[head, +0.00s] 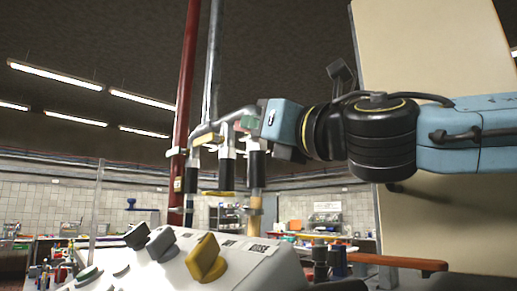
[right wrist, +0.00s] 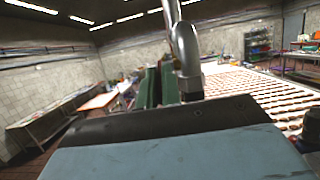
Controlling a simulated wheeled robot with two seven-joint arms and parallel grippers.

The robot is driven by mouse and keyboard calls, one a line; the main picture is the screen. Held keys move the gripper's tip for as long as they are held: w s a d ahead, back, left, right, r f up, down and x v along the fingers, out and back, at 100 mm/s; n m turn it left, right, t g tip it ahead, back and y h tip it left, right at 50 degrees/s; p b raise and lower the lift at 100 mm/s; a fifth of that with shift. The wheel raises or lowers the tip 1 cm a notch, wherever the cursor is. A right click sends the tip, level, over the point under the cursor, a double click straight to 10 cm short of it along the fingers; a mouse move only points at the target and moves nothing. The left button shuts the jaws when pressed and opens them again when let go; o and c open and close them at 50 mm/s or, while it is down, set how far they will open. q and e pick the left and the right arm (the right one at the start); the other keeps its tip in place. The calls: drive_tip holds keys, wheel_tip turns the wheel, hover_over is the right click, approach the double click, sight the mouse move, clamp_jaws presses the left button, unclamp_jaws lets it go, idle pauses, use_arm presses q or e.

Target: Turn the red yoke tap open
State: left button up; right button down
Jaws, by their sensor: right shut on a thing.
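My right gripper (head: 250,122) comes in from the right at the upper pipework. Its green-padded fingers also show in the right wrist view (right wrist: 159,86), close beside a curved chrome pipe (right wrist: 186,55). They are shut on a part of the tap fitting at the pipe. A tall red pipe (head: 187,85) stands just left of the chrome pipe (head: 212,65). Black-sleeved branches (head: 227,173) hang below the fitting. My left gripper is not in view.
A white sloped control panel (head: 180,265) with a yellow switch (head: 206,258) and dark switches stands below the pipes. A tall cream board (head: 435,45) rises behind my right arm. In the right wrist view a patterned conveyor (right wrist: 260,92) lies beyond the pipe.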

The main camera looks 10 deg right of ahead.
drive_tip(key=shift+w+f+t+y+b, duration=0.1)
drive_tip(key=shift+f+t+y+b, duration=0.4)
drive_tip(key=shift+b, duration=0.65)
drive_tip(key=shift+a+f+t+y+b, duration=0.1)
drive_tip(key=shift+f+t+y+b, duration=0.1)
drive_tip(key=shift+t+y+b, duration=0.35)
drive_tip(key=shift+t, duration=0.35)
drive_tip(key=c, duration=1.6)
unclamp_jaws()
drive_tip(key=shift+s+d+f+b, duration=0.3)
drive_tip(key=shift+f+b, duration=0.1)
drive_tip(key=shift+b, duration=0.25)
drive_tip(key=s+d, duration=0.2)
drive_tip(key=s, duration=0.1)
drive_tip(key=s+d+b, duration=0.1)
drive_tip(key=s+d, duration=0.1)
drive_tip(key=s, duration=0.1)
drive_tip(key=s+d, duration=0.3)
drive_tip(key=shift+s+b, duration=0.4)
